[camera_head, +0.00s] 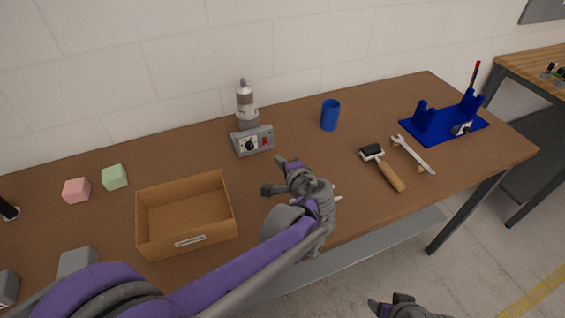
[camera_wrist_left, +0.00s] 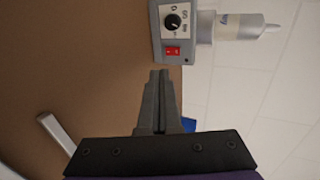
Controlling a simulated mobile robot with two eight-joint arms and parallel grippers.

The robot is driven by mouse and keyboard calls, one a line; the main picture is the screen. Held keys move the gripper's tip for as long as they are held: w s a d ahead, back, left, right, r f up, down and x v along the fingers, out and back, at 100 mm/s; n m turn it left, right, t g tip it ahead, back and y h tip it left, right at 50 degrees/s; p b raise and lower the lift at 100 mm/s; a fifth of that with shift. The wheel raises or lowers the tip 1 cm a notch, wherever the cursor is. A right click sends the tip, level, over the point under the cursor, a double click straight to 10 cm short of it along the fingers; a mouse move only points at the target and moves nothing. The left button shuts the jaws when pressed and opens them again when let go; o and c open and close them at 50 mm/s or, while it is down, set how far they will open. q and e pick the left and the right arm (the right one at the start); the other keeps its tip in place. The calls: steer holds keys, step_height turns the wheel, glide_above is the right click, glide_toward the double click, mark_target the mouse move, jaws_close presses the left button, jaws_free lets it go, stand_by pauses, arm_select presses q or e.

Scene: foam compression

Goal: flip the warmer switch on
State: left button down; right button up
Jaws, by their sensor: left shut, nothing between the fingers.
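The warmer (camera_head: 253,142) is a grey box near the back of the table, with a black dial and a red rocker switch (camera_head: 265,141) on its front. A grey and white bottle (camera_head: 245,103) stands upright at it. In the left wrist view the red switch (camera_wrist_left: 173,51) shows below the dial (camera_wrist_left: 173,22). My left gripper (camera_head: 282,161) is shut and empty, in front of and slightly right of the warmer. In the wrist view its fingertips (camera_wrist_left: 159,74) point at the switch with a small gap. My right gripper (camera_head: 376,305) shows only partly at the bottom edge.
An open cardboard box (camera_head: 185,243) stands left of my left arm, with pink (camera_head: 76,190) and green (camera_head: 115,177) blocks beyond. A blue cup (camera_head: 330,115), a roller (camera_head: 388,172), a wrench (camera_head: 415,155) and a blue stand (camera_head: 445,123) are to the right.

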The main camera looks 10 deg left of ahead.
mark_target(265, 145)
arm_select(q)
steer(key=x, duration=0.6)
steer(key=r+x, duration=0.1)
steer(key=x, duration=0.2)
steer(key=shift+w+a, duration=0.15)
steer(key=shift+w, duration=0.15)
steer(key=shift+w+a+f, duration=0.2)
steer(key=shift+f, duration=0.15)
steer(key=shift+s+d+r, duration=0.1)
steer(key=shift+s, duration=0.1)
steer(key=shift+w, duration=0.15)
